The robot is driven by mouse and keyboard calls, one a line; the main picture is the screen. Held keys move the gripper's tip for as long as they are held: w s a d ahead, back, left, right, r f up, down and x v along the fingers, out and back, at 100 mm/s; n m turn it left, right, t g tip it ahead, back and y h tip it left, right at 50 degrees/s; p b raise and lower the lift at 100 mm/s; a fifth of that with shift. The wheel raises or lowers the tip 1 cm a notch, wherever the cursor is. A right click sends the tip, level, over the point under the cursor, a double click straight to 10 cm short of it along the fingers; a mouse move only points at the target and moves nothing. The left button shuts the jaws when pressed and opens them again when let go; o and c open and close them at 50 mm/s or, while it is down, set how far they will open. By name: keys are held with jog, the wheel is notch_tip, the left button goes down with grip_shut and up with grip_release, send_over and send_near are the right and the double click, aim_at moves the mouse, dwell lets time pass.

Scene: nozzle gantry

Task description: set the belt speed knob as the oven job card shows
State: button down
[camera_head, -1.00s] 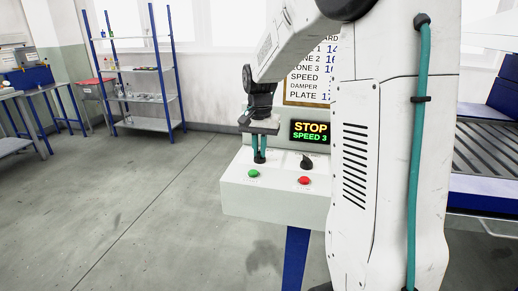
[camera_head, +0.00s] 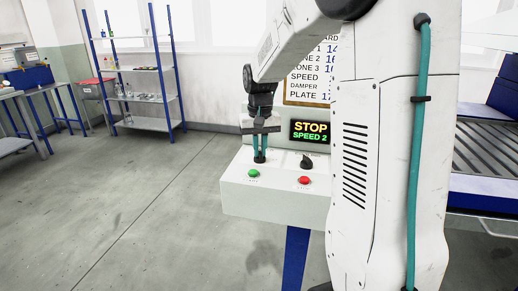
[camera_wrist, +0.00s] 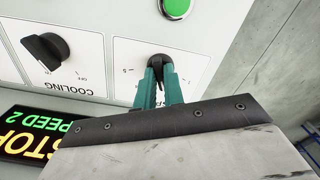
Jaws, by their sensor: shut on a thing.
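The belt speed knob (camera_wrist: 158,60) is black and sits on the white control box (camera_head: 235,193). My gripper (camera_wrist: 158,72) has its teal fingers closed around it, and they hide much of it. In the head view my gripper (camera_head: 260,157) points down at the box's left rear. The display (camera_head: 310,132) reads STOP and SPEED 2; part of it shows in the wrist view (camera_wrist: 40,130). The oven job card (camera_head: 304,70) hangs behind. Its SPEED line shows, but my arm hides the value.
A black cooling knob (camera_wrist: 47,50) is beside the held knob; it also shows in the head view (camera_head: 306,161). A green button (camera_head: 254,173) and a red button (camera_head: 304,180) are on the box's front. Open floor lies left of the box.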

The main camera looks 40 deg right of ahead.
aim_at(262, 165)
jog(key=shift+n, duration=0.9)
jog(key=c, duration=1.5)
grip_release()
jog(key=shift+r, duration=0.1)
notch_tip(262, 165, up, 8)
jog(key=shift+f, duration=0.2)
jog(key=s+a+f+n, duration=0.1)
jog(key=s+a, duration=0.5)
jog(key=s, duration=0.3)
jog(key=s+a+n+t, duration=0.1)
jog(key=s+a, duration=0.5)
jog(key=s, duration=0.3)
jog(key=s+a+f+n, duration=0.1)
jog(key=s+a, duration=0.4)
jog(key=s, duration=0.4)
jog(key=shift+a+f+n, duration=0.3)
jog(key=shift+a+f, duration=0.05)
jog(key=shift+a, duration=0.05)
